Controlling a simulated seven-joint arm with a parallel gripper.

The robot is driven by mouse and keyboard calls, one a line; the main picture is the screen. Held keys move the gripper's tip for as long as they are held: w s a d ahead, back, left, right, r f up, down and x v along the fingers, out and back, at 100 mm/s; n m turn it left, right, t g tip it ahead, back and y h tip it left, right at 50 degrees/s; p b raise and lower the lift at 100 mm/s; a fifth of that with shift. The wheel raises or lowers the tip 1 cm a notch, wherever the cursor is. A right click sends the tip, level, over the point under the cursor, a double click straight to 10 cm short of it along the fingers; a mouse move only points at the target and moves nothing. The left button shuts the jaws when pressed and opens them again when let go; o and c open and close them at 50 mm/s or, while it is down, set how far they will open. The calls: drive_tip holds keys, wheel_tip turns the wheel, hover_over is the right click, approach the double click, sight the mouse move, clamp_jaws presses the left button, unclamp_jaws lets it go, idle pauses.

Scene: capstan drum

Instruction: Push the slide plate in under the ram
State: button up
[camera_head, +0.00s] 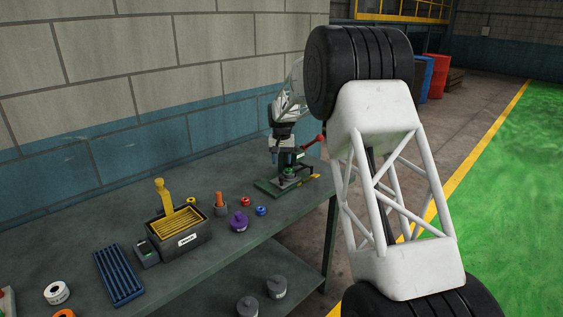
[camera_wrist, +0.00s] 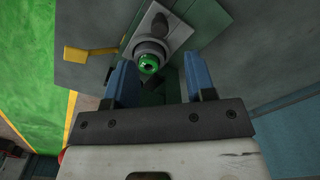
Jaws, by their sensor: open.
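The press stands at the right end of the bench, with a green base (camera_head: 268,187) and a red-knobbed lever (camera_head: 318,139). A light grey plate (camera_wrist: 178,27), which looks like the slide plate, lies on the green base in the wrist view. A grey round holder with a green centre (camera_wrist: 148,63) sits on it, and it also shows in the head view (camera_head: 289,172). A yellow tab (camera_wrist: 88,53) sticks out to one side. My gripper (camera_wrist: 160,72) is open, its blue fingers above the plate on either side of the green piece. The ram is hidden or cannot be made out.
Left of the press on the bench (camera_head: 185,262) are a purple knobbed piece (camera_head: 238,220), small red and blue rings, a grey holder with an orange peg (camera_head: 220,205), a box with a yellow handle (camera_head: 178,240) and a blue ribbed tray (camera_head: 119,275).

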drive_tip(key=c, duration=0.5)
drive_tip(key=shift+s+a+n, duration=0.2)
drive_tip(key=shift+n, duration=0.3)
drive_tip(key=c, duration=0.4)
drive_tip(key=n, duration=0.1)
drive_tip(key=s+a+n, duration=0.1)
drive_tip(key=n, duration=0.1)
drive_tip(key=n+h, duration=0.1)
drive_tip(key=n, duration=0.1)
drive_tip(key=shift+s+a+f+t, duration=0.2)
drive_tip(key=shift+s+t, duration=0.1)
drive_tip(key=shift+s, duration=0.1)
clamp_jaws()
drive_tip(key=s+a+n+t+h, duration=0.1)
drive_tip(key=s+a+n, duration=0.1)
drive_tip(key=n, duration=0.8)
drive_tip(key=s+a+n+t+h, duration=0.1)
drive_tip(key=s+a+n, duration=0.2)
drive_tip(key=n, duration=0.8)
drive_tip(key=shift+s+a+f+t, duration=0.2)
drive_tip(key=shift+s+f+t, duration=0.1)
drive_tip(key=shift+s, duration=0.55)
